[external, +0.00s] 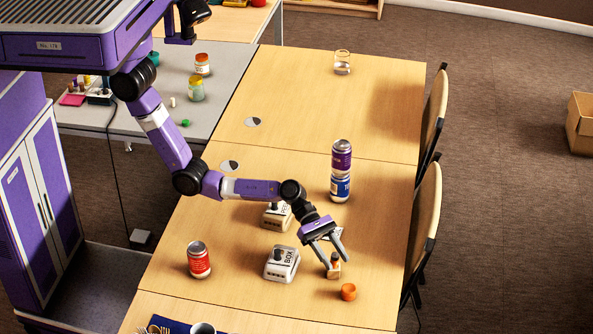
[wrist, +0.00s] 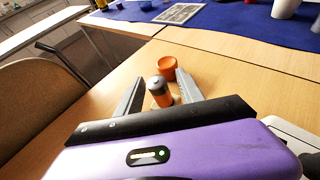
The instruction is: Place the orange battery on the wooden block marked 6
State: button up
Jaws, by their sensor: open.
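The orange battery (wrist: 160,92) has a dark grey top and stands upright between the spread fingers of my gripper (wrist: 158,100) in the wrist view. In the external view the battery (external: 335,258) appears to stand on a small wooden block (external: 333,272) near the right side of the table. My gripper (external: 331,251) is open there, its fingers reaching down around the battery. Contact between fingers and battery cannot be made out. The block is mostly hidden in the wrist view, and I cannot read a number on it.
An orange cup (external: 348,292) stands close beside the battery. White boxes with dark knobs (external: 282,264) (external: 275,217) are to the left. A red can (external: 199,261) stands farther left. A purple can (external: 341,156) is stacked on a blue can (external: 340,188) behind. Chairs line the right edge.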

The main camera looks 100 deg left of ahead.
jog(key=p+v, duration=0.1)
jog(key=v, duration=1.1)
jog(key=shift+p, duration=0.4)
jog(key=w+a+r+m+t+y, duration=0.3)
jog(key=a+r+m+t, duration=0.1)
jog(key=a+m, duration=0.15)
jog(key=s+a+f+m+t+y, duration=0.2)
jog(key=s+a+m+t+y, duration=0.15)
jog(key=s+a+m, duration=0.4)
jog(key=s+r+m+g+y, duration=0.2)
jog(key=s+m, duration=1.2)
jog(key=s, duration=2.5)
jog(key=shift+d+r+y, duration=0.4)
jog(key=shift+r+y, duration=0.05)
jog(key=shift+r, duration=0.5)
